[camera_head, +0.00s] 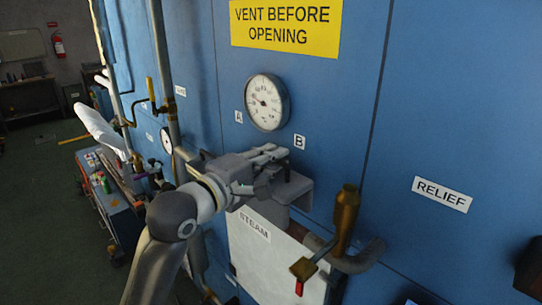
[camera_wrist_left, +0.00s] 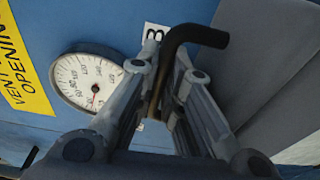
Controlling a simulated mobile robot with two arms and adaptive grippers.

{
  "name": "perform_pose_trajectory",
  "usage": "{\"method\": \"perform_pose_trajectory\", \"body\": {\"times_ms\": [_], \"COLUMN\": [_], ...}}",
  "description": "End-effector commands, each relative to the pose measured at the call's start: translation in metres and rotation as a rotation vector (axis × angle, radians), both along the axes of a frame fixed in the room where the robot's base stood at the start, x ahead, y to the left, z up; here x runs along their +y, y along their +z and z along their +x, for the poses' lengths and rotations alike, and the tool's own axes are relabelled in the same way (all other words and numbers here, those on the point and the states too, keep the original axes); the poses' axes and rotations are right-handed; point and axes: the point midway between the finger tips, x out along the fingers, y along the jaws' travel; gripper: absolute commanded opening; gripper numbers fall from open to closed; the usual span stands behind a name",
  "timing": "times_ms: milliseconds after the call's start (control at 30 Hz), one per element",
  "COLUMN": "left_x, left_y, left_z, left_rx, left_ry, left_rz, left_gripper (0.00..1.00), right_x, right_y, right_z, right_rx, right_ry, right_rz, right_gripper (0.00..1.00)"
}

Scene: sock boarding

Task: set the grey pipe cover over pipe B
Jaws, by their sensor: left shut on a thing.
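The grey pipe cover (camera_head: 298,190) is a bent, box-like shell in front of the blue wall, just below the label B (camera_head: 299,142). My left gripper (camera_head: 272,165) is shut on its dark bent handle. In the left wrist view, the handle (camera_wrist_left: 194,36) runs between the fingers of the gripper (camera_wrist_left: 172,75), and the grey side of the cover (camera_wrist_left: 275,75) fills the right. A short grey cylindrical part (camera_head: 270,212) shows under the cover. I cannot tell whether it is pipe B or whether the cover touches it. My right gripper is out of view.
A brass relief valve (camera_head: 345,220) with a red-tipped lever (camera_head: 303,268) and a curved pipe stand close right of the cover. A white STEAM panel (camera_head: 270,262) lies below. A round gauge (camera_head: 267,102) is above. Vertical pipes and a cart (camera_head: 120,215) are at left.

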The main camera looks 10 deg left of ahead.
Motion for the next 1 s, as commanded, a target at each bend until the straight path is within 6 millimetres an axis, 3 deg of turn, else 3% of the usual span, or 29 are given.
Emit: {"method": "perform_pose_trajectory", "body": {"times_ms": [1000], "left_x": [0.0000], "left_y": [0.0011], "left_z": [-0.0009], "left_rx": [-0.002], "left_ry": [0.000], "left_rz": [-0.001], "left_gripper": [0.00], "right_x": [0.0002], "right_y": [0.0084], "right_z": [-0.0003], "right_rx": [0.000], "right_ry": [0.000], "right_rz": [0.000], "right_gripper": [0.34]}}
